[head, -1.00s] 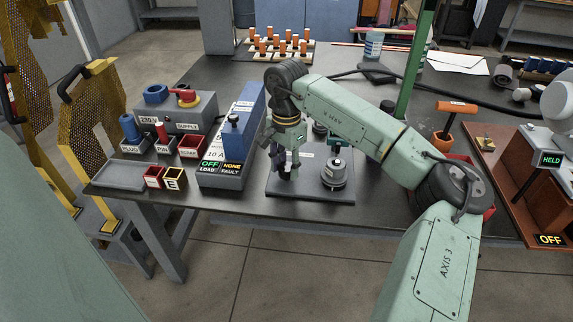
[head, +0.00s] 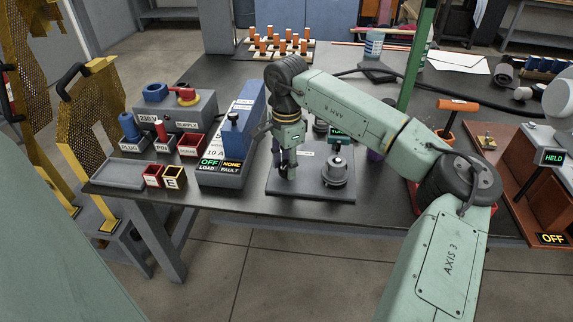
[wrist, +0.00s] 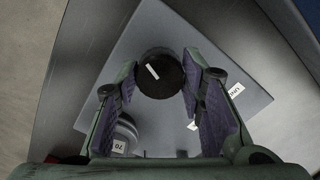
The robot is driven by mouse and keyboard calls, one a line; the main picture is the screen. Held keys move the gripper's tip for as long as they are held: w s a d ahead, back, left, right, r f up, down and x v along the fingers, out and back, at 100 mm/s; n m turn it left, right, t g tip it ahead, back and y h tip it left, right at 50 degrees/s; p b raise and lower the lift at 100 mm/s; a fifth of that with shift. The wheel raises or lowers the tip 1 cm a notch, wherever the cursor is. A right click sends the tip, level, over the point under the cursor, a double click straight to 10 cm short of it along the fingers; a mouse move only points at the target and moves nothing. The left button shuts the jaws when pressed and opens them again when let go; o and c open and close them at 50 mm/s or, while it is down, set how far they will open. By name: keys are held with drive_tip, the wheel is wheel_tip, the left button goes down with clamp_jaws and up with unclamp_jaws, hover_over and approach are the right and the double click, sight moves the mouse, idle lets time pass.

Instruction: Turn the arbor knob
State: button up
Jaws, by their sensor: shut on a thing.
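The arbor knob (wrist: 160,75) is a round black knob with a white index mark on its top, seen from above in the wrist view. It sits between my fingertips, near the edge of a dark grey base plate (wrist: 215,40). My gripper (wrist: 158,78) is shut on the knob, its purple-lined fingers on either side. In the head view my gripper (head: 287,172) points down over the left part of the base plate (head: 312,192), and mostly hides the knob.
A grey cylinder (head: 335,172) stands on the plate right of my gripper. Small red bins (head: 190,145) lie farther left. An orange-handled tool (head: 455,107) stands at right.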

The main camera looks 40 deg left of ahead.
drive_tip(key=m+b, duration=0.1)
drive_tip(key=m, duration=0.3)
drive_tip(key=shift+m, duration=0.3)
drive_tip(key=m, duration=0.4)
drive_tip(key=shift+m+b, duration=0.3)
drive_tip(key=shift+b, duration=0.05)
drive_tip(key=m, duration=0.3)
drive_tip(key=shift+w+m+b, duration=0.1)
drive_tip(key=shift+m+b, duration=0.2)
drive_tip(key=shift+b, duration=0.05)
drive_tip(key=m+b, duration=0.1)
drive_tip(key=m, duration=0.3)
drive_tip(key=shift+m, duration=0.3)
drive_tip(key=m, duration=0.3)
drive_tip(key=shift+m+b, duration=0.3)
drive_tip(key=m+b, duration=0.1)
drive_tip(key=m, duration=0.2)
drive_tip(key=shift+m, duration=0.3)
drive_tip(key=m+b, duration=0.1)
drive_tip(key=m, duration=0.3)
drive_tip(key=shift+m, duration=1.6)
